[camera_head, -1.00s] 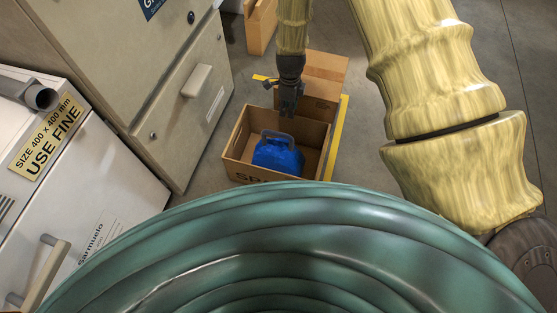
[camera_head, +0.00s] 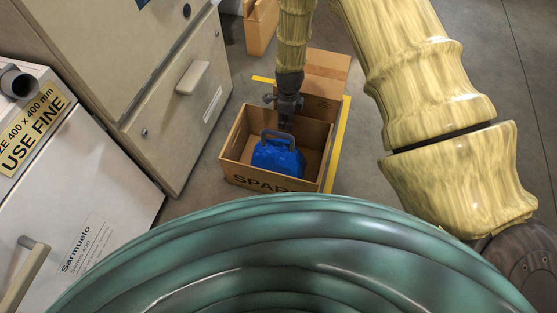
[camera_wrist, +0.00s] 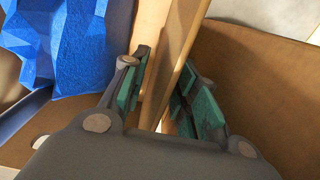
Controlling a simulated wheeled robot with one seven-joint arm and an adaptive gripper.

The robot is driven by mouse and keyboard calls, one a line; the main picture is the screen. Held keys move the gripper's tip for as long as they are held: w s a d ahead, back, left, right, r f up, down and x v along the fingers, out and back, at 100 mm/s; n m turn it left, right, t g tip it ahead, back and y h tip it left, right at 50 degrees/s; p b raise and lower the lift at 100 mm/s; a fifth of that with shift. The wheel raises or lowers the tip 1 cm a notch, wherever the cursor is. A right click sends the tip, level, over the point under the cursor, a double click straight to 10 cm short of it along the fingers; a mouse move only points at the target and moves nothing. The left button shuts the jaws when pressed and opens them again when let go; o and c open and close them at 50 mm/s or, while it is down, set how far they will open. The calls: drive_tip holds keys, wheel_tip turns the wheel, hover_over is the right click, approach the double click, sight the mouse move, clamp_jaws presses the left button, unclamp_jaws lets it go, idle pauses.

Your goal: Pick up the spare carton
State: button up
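The spare carton (camera_head: 231,172) is an open brown cardboard box on the floor, with "SPAR" showing on its near side. A blue object with a grey-blue handle (camera_head: 278,160) sits inside it and also shows in the wrist view (camera_wrist: 75,45). My gripper (camera_head: 286,122) points down at the carton's far side. In the wrist view my gripper's green-padded fingers (camera_wrist: 165,75) are apart, with a thin upright cardboard edge (camera_wrist: 178,60) between them. I cannot tell whether either finger touches it.
Another brown box (camera_head: 325,66) stands right behind the carton, and one more (camera_head: 262,25) farther back. Yellow floor tape (camera_head: 338,140) runs along the right. Beige cabinets (camera_head: 165,110) stand at left. Grey floor (camera_head: 480,90) is clear at right.

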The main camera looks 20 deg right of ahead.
drive_tip(key=shift+f+b, duration=0.3)
drive_tip(key=shift+f, duration=0.65)
clamp_jaws()
